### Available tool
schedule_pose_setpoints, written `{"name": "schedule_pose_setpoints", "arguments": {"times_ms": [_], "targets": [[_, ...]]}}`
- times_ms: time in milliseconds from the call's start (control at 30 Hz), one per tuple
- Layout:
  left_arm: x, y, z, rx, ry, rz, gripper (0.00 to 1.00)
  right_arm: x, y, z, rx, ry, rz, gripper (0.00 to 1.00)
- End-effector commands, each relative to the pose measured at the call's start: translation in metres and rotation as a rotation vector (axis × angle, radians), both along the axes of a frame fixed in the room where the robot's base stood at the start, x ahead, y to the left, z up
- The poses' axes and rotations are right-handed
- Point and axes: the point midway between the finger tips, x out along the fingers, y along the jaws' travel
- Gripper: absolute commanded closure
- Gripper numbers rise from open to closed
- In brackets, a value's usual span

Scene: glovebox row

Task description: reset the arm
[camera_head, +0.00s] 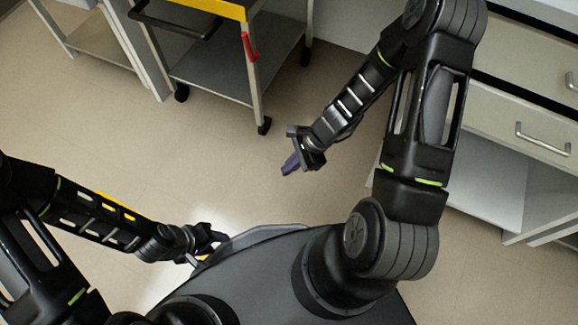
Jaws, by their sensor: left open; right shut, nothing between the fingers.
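My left arm comes in from the lower left, bent low, and its gripper (214,240) is open and empty beside the rim of my own base. My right arm reaches up from my base and bends back down to the left. Its gripper (290,165) is shut with nothing in it, hanging over the bare floor and pointing down to the left. Neither gripper touches any object of the room.
A drawer cabinet (500,125) stands at the right, near my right arm. A pale frame (100,40) is at the upper left. Floor (200,150) between is clear.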

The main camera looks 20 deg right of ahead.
Motion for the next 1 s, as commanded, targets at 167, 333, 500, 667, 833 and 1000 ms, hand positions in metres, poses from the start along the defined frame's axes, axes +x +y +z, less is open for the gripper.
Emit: {"name": "schedule_pose_setpoints", "arguments": {"times_ms": [167, 333, 500, 667, 833, 1000], "targets": [[0.000, 0.000, 0.000, 0.000, 0.000, 0.000, 0.59, 0.000, 0.000, 0.000, 0.000, 0.000, 0.001, 1.00], [0.000, 0.000, 0.000, 0.000, 0.000, 0.000, 0.59, 0.000, 0.000, 0.000, 0.000, 0.000, 0.000, 1.00], [0.000, 0.000, 0.000, 0.000, 0.000, 0.000, 0.59, 0.000, 0.000, 0.000, 0.000, 0.000, -0.001, 1.00], [0.000, 0.000, 0.000, 0.000, 0.000, 0.000, 0.59, 0.001, -0.008, -0.004, -0.047, -0.034, 0.050, 1.00], [0.002, 0.002, 0.000, 0.003, -0.003, 0.006, 0.59, -0.018, -0.023, -0.026, -0.232, -0.153, 0.367, 1.00], [0.008, 0.007, 0.000, 0.012, -0.012, 0.019, 0.59, -0.039, 0.011, -0.040, -0.357, -0.362, 0.868, 1.00]]}}
